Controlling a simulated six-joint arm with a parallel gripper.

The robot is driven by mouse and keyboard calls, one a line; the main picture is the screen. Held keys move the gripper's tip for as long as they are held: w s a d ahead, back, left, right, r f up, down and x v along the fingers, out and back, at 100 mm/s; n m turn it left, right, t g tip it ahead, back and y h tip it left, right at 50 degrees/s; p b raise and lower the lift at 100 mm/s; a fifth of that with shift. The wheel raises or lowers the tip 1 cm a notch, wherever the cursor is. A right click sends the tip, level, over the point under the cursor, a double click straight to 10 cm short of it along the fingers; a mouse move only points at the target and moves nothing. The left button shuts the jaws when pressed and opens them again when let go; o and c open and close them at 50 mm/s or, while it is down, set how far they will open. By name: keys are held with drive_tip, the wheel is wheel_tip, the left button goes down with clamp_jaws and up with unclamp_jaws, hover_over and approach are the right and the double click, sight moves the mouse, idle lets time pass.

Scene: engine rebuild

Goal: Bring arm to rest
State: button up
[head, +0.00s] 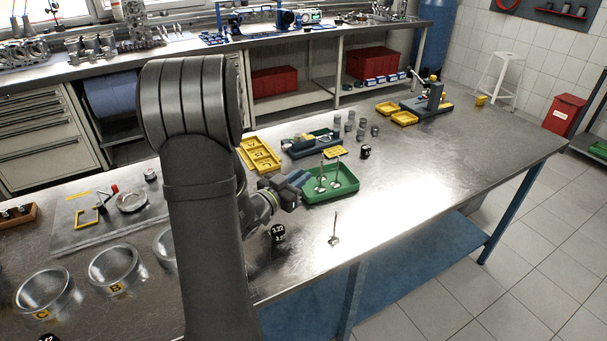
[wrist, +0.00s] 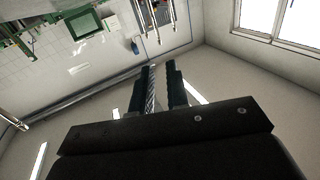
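My gripper (head: 300,180) is in the middle of the head view, at the end of my dark arm. In that picture it lies beside the left end of the green tray (head: 345,196); I cannot tell its height above the bench. In the wrist view its two fingers (wrist: 166,85) stand apart with background showing between them, and I see nothing held. Two valves (head: 321,184) stand in the green tray. Another valve (head: 334,239) stands on the bench in front of the tray. My arm hides part of the bench.
Yellow trays (head: 260,155), a blue-grey holder (head: 310,143) and several small metal cylinders (head: 349,127) lie behind the tray. A black weight-like piece (head: 278,232) is near my gripper. The bench's right part (head: 470,150) is clear.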

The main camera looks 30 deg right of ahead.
drive_tip(key=w+d+r, duration=0.3)
drive_tip(key=w+d, duration=0.1)
drive_tip(key=d, duration=0.7)
drive_tip(key=shift+w+r, duration=0.15)
drive_tip(key=shift+w, duration=0.15)
idle(0.4)
